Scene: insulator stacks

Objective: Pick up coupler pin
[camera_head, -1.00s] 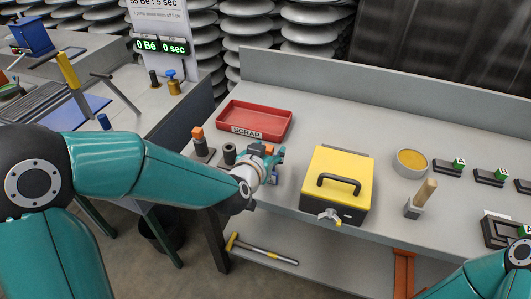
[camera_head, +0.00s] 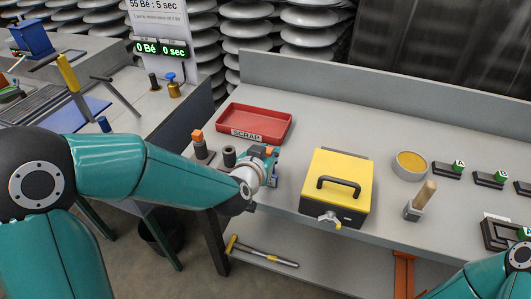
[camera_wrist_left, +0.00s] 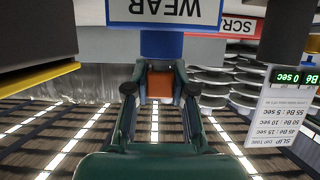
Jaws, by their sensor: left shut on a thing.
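My left gripper (camera_head: 270,153) is over the bench's front edge, between a dark grey cylinder and the yellow box. In the left wrist view its two fingers (camera_wrist_left: 159,86) are shut on an orange-brown block (camera_wrist_left: 159,83). That block lines up with a blue piece (camera_wrist_left: 161,44) and a plate marked WEAR (camera_wrist_left: 166,11), which appears upside down. I cannot tell whether the block is the coupler pin; its lower part is hidden. A dark post with an orange top (camera_head: 197,136) stands to the left. My right gripper is out of view; only its arm shows.
A red SCRAP tray (camera_head: 236,123) lies behind my left gripper. The dark grey cylinder (camera_head: 229,157) is close on its left. A yellow box (camera_head: 345,165) stands on its right. Further right are a round bowl (camera_head: 410,163) and a brush (camera_head: 420,202).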

